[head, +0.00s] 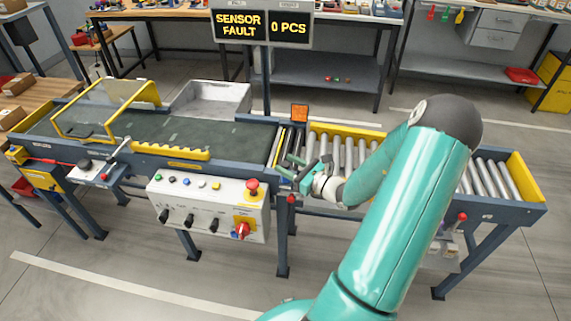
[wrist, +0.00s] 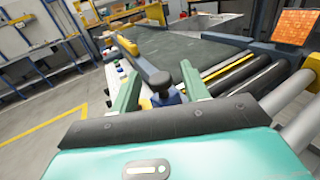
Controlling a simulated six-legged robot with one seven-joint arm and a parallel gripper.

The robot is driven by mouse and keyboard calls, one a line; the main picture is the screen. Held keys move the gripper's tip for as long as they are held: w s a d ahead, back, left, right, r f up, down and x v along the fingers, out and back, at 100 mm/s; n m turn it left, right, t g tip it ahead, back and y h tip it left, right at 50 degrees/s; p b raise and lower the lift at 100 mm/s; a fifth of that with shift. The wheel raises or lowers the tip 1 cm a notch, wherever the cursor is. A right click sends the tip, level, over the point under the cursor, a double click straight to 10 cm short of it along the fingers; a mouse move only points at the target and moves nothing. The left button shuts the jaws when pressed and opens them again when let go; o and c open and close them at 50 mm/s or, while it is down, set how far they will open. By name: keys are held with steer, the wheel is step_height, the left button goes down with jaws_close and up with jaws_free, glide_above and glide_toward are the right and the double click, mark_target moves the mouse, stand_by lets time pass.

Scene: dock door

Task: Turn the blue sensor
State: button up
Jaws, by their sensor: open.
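In the wrist view, a small blue part with a dark rounded top, which looks like the blue sensor (wrist: 170,98), stands between my gripper's fingers. My gripper (wrist: 160,86) is open, one green finger on each side of it. I cannot tell whether either finger touches it. In the head view my gripper (head: 287,165) is at the near side rail of the conveyor, just right of the control box. The sensor cannot be made out there. An orange square reflector (head: 299,112) stands on the far rail; it also shows in the wrist view (wrist: 297,24).
The control box (head: 208,205), with knobs and a red button, hangs left of my gripper. The dark belt (head: 170,138) lies left and metal rollers (head: 340,150) right. A hanging display (head: 262,25) reads "SENSOR FAULT" and "0 PCS". Open floor lies in front.

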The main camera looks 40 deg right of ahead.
steer(key=shift+w+a, duration=0.15)
steer(key=shift+w, duration=0.45)
steer(key=c, duration=0.9)
steer(key=shift+c, duration=0.2)
steer(key=shift+m+h, duration=0.3)
steer(key=shift+h, duration=0.1)
steer(key=m+h, duration=0.2)
steer(key=h, duration=0.1)
steer(key=shift+a+h, duration=0.1)
steer(key=shift+h, duration=0.3)
steer(key=shift+m+h, duration=0.5)
